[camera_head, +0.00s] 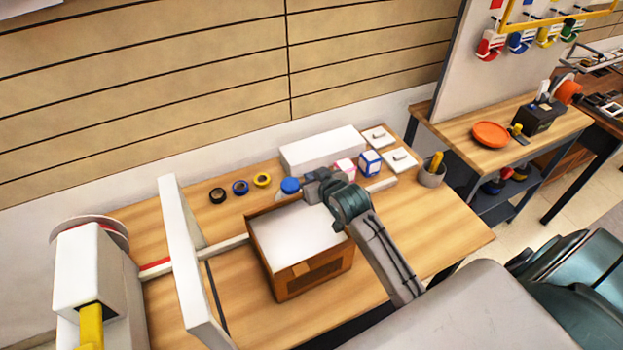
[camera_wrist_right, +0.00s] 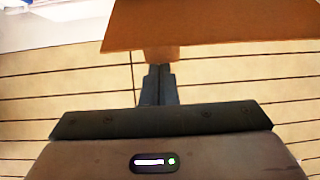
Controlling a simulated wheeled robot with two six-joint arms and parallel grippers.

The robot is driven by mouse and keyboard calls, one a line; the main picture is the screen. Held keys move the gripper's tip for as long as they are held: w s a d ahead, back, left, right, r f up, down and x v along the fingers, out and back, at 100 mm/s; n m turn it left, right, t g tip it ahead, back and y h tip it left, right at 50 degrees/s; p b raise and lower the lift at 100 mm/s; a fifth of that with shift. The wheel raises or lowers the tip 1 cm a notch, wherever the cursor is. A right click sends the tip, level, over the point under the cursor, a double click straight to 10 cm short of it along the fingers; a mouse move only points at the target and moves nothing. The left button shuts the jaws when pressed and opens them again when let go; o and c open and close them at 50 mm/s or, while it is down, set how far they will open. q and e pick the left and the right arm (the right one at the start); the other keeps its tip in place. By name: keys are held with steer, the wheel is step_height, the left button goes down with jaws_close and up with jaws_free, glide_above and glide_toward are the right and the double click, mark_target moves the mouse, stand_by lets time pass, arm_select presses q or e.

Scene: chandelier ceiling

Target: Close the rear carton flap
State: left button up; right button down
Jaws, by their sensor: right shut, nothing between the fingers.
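The brown carton (camera_head: 314,281) stands on the wooden table, with a white surface inside its rim. A thin brown strip, seemingly the rear flap (camera_head: 270,207), runs along its far edge, partly hidden by my right arm. In the right wrist view a brown panel (camera_wrist_right: 210,25), likely that flap, fills the upper middle. My right gripper (camera_head: 311,190) is over the carton's far right side. Its fingers (camera_wrist_right: 158,85) are shut and empty, just below the panel's edge in the wrist picture; I cannot tell whether they touch it. My left gripper is not in view.
Behind the carton are several tape rolls (camera_head: 240,187), a blue-topped item (camera_head: 290,185) and a long white box (camera_head: 322,149). A white upright panel (camera_head: 181,255) stands to the left. A grey cup (camera_head: 432,174) is at the right. The table's right front is clear.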

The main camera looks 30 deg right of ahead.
steer(key=s+f+t+b, duration=0.1)
steer(key=b, duration=0.2)
steer(key=shift+f+t, duration=0.15)
steer(key=shift+t, duration=0.25)
steer(key=shift+s+b, duration=0.1)
steer(key=shift+b, duration=0.25)
steer(key=shift+r+t, duration=0.25)
steer(key=shift+t, duration=0.05)
steer(key=shift+r, duration=0.1)
